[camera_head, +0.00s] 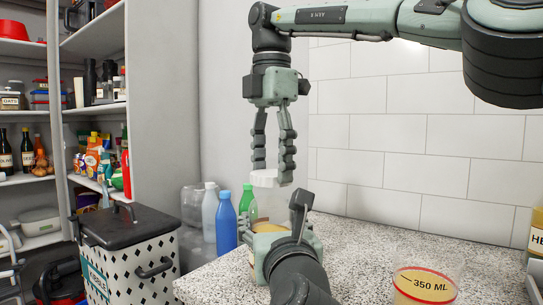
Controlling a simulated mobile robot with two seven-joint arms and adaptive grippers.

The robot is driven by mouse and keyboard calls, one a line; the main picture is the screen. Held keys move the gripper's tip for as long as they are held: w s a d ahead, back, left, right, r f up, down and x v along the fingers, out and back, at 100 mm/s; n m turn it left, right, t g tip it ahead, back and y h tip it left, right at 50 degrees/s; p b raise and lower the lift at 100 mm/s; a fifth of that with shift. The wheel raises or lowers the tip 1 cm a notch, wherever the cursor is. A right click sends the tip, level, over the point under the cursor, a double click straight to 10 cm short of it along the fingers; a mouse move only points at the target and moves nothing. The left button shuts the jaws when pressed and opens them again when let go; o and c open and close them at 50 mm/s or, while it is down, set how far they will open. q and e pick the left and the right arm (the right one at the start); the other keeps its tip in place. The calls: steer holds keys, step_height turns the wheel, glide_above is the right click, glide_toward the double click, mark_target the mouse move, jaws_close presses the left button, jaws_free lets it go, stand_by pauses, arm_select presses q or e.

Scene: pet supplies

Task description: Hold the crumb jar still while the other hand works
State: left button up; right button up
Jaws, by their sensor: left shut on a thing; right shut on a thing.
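The crumb jar (266,206) is a clear jar with yellowish crumbs low inside and a pale translucent lid (264,179) at its top. It stands upright at the back left of the speckled counter. My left gripper (272,236), the lower one, is shut on the jar's lower body and hides much of it. My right gripper (272,172) points straight down from above, shut on the lid with a finger on each side. Whether the lid is seated or loose on the jar cannot be told.
Blue (226,222) and green bottles stand left of the jar. A patterned bin (130,262) and shelves are further left.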

mark_target(270, 173)
stand_by(0.4)
steer(key=shift+f, duration=0.85)
steer(key=shift+f, duration=0.55)
steer(key=m, duration=0.8)
steer(key=shift+m, duration=0.4)
steer(key=m, duration=0.5)
steer(key=shift+s+a+f+m, duration=0.1)
steer(key=shift+s+f+m, duration=0.05)
steer(key=shift+m, duration=1.05)
